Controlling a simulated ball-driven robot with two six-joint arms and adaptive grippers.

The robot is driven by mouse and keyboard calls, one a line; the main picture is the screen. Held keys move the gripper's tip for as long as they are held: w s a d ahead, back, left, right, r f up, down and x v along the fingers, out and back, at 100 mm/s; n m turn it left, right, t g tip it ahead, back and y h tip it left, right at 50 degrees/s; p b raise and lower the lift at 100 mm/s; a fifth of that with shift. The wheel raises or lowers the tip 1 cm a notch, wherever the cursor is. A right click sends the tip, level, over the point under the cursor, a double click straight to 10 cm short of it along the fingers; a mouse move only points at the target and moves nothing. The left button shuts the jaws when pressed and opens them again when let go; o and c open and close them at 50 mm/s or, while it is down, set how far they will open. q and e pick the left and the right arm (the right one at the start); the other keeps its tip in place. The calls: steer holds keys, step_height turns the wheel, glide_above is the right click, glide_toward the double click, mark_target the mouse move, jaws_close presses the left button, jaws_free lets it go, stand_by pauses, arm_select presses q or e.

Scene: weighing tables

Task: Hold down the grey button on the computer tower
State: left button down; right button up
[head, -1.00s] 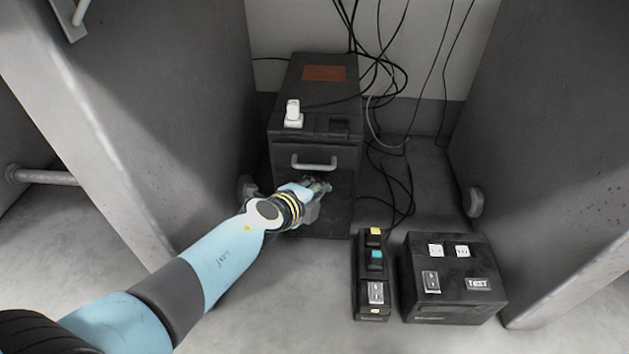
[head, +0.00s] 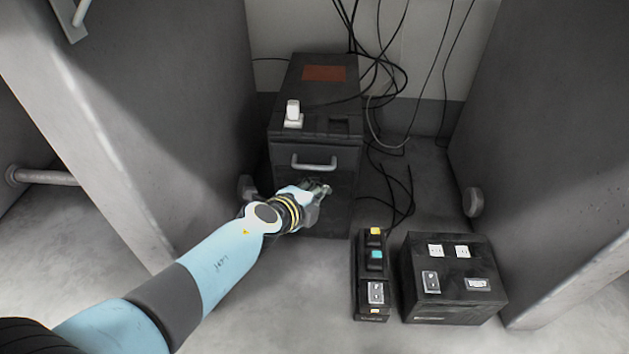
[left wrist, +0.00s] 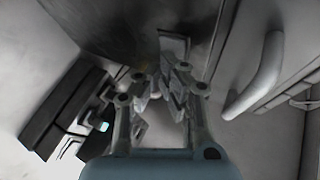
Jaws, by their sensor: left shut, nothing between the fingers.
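The computer tower (head: 315,222) is a dark box standing on the floor at the back, with a light grey handle (head: 314,163) across its front. My left gripper (head: 322,189) is shut and empty, at the tower's front face just below the handle. In the left wrist view the fingers (left wrist: 160,88) point at the dark front face, with the handle (left wrist: 262,78) to their right. A small raised rectangular piece (left wrist: 173,45) shows on the face just beyond the fingers. I cannot make out the grey button, and cannot tell whether the fingertips touch the face. My right gripper is not in view.
A white plug-like item (head: 292,112) stands on the tower. Loose black cables (head: 385,85) hang behind and right of it. A narrow switch box (head: 368,285) and a wider black box (head: 455,300) sit on the floor at right. Grey panels stand on both sides.

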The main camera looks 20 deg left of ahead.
arm_select(q)
steer(key=shift+s+d, duration=0.15)
steer(key=shift+s, duration=0.3)
steer(key=shift+s+d, duration=0.25)
steer(key=shift+s, duration=0.55)
steer(key=shift+s+d, duration=0.2)
steer(key=shift+s, duration=0.6)
steer(key=shift+s+d, duration=0.25)
steer(key=shift+s, duration=0.55)
